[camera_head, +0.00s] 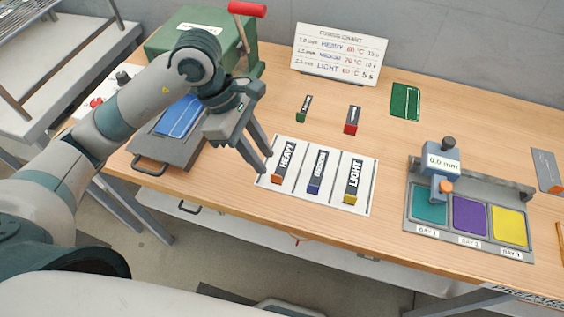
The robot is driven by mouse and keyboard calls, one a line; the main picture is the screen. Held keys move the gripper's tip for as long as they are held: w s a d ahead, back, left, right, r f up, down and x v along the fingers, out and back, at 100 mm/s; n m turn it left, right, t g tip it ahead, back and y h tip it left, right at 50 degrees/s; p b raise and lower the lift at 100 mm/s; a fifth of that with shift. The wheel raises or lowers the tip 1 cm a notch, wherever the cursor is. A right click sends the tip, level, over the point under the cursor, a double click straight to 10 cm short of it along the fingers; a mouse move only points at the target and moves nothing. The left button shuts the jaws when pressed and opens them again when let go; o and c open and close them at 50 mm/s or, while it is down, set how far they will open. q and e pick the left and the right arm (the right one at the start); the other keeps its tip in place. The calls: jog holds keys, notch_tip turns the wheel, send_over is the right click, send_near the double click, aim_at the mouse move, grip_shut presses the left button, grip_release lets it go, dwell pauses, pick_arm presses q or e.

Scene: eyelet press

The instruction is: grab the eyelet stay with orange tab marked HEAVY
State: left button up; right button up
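The eyelet stay marked HEAVY (287,156) is a dark bar with an orange tab at its near end. It lies in the left column of a white card (324,185). Beside it lie the MEDIUM stay (318,168) with a blue tab and the LIGHT stay (354,177) with a yellow tab. My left gripper (266,164) is open and empty, with its fingers pointing down just left of the HEAVY stay. The fingers look apart from the stay, but their height above the card is hard to tell. My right gripper is out of view.
A green press with a red handle (247,9) and a grey tray (162,148) stand at left. Small green (304,110) and red-tabbed (352,121) pieces lie behind the card. A fixture with coloured pads (417,224) stands at right. A chart (338,54) stands behind.

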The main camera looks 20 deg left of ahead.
aim_at(273, 175)
pick_arm(q)
jog(key=shift+d+f, duration=0.1)
jog(key=shift+f, duration=0.15)
jog(key=shift+s+d+f+p, duration=0.1)
jog(key=shift+d+f+p, duration=0.35)
jog(key=shift+p, duration=0.15)
jog(key=p+x, duration=0.1)
jog(key=x, duration=0.2)
jog(key=shift+r, duration=0.1)
jog(key=shift+d+f+p, duration=0.15)
jog(key=shift+f+p, duration=0.15)
jog(key=shift+f, duration=0.25)
grip_shut()
